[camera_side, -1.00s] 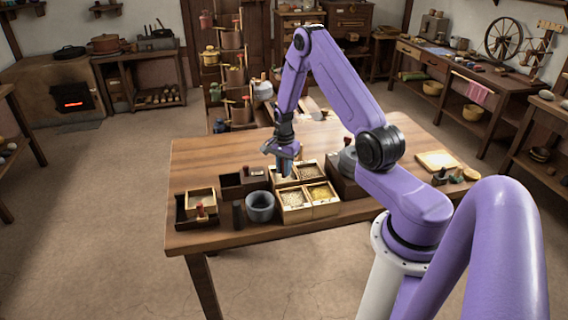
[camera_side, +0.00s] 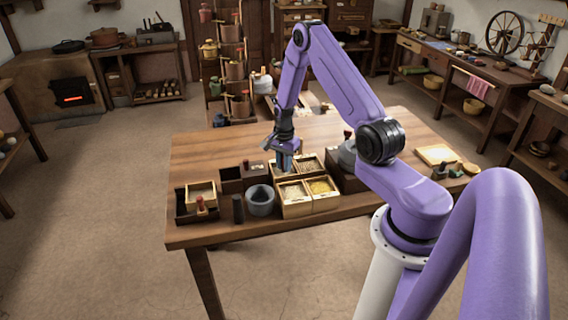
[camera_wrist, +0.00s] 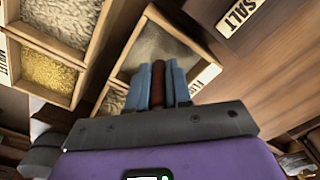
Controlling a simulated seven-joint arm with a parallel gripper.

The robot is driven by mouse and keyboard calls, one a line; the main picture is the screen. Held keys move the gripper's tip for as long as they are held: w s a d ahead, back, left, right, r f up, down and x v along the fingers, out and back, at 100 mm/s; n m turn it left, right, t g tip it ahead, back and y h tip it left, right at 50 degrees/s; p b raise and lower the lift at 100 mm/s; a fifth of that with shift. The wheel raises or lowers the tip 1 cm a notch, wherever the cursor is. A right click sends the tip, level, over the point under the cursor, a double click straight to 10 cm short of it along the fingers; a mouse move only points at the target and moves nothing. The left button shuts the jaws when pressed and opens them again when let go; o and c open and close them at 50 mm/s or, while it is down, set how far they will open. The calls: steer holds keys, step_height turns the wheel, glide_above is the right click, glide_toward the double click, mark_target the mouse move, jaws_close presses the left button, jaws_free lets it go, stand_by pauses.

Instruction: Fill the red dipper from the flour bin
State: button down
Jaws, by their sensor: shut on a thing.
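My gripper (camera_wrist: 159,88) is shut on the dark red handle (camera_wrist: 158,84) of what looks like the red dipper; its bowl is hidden. In the wrist view, the handle stands between the blue fingers over a compartment with pale powder, which looks like the flour bin (camera_wrist: 150,20). A partly hidden label (camera_wrist: 205,77) is on its side. In the side view, my gripper (camera_side: 283,163) is over the back left of the wooden bin block. Whether the dipper touches the powder or holds any, I cannot tell.
The block's other compartments hold grain, including a yellow one (camera_wrist: 48,76). A SALT label (camera_wrist: 240,14) is on dark wood beside it. A grey mortar (camera_side: 261,203), a dark cylinder (camera_side: 238,209) and a tray (camera_side: 184,212) stand to the left. The table's back left is clear.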

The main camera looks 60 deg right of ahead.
steer(key=shift+r, duration=0.15)
stand_by(0.4)
steer(key=shift+r, duration=3.95)
